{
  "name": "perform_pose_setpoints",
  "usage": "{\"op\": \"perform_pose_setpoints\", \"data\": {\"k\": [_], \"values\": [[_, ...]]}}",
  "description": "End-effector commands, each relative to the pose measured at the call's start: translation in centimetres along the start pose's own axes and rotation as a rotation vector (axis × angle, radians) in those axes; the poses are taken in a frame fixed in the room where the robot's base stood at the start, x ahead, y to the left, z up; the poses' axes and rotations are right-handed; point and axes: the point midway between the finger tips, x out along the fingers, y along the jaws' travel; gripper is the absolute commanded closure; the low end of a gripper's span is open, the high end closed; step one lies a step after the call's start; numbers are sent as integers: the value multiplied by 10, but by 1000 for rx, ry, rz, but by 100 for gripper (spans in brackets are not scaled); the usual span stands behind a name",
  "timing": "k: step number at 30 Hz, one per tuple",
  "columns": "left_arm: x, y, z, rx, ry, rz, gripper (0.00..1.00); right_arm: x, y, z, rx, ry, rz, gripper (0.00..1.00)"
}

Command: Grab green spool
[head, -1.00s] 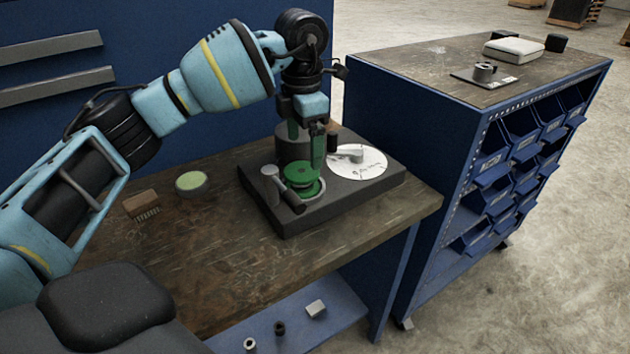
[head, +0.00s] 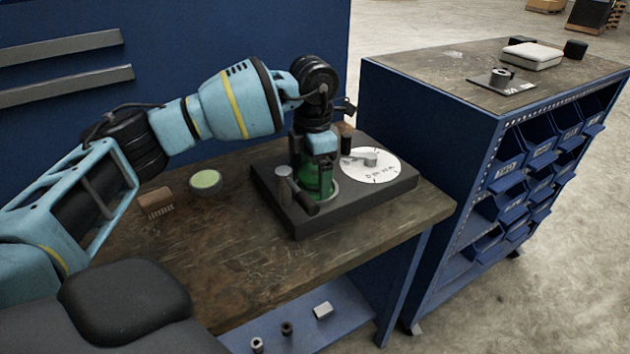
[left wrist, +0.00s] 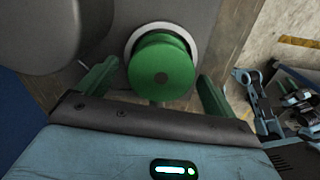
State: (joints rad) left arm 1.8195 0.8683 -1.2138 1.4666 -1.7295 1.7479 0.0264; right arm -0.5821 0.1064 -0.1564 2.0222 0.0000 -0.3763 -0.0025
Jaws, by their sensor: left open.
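In the head view the spool (head: 318,182) is partly hidden by my gripper. My left gripper (left wrist: 157,88) is open, with its green fingers apart on the left and right of the spool and a gap showing on each side. In the head view the left gripper (head: 313,178) points down over the spool.
A white marked dial (head: 385,172) with a grey lever lies right of the spool. A round green-topped dish (head: 206,183) and a brown brush (head: 156,201) lie left on the workbench (head: 270,260). A blue bin cabinet (head: 440,150) stands right.

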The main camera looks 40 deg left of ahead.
Motion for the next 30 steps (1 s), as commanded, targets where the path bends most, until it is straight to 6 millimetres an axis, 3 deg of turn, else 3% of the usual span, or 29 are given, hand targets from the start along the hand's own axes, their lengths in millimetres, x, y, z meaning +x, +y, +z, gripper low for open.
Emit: {"op": "perform_pose_setpoints", "data": {"k": [10, 21, 30], "values": [[8, 0, 0, -1, -1, 0, 9, 0, 0, 0, 0, 1, 0, 64], [7, 0, 0, -1, -1, 0, 57, 0, 0, -2, 0, 4, 1, 64], [2, 0, 0, -1, -2, 0, 57, 0, 0, -3, 0, 5, 1, 64]]}}
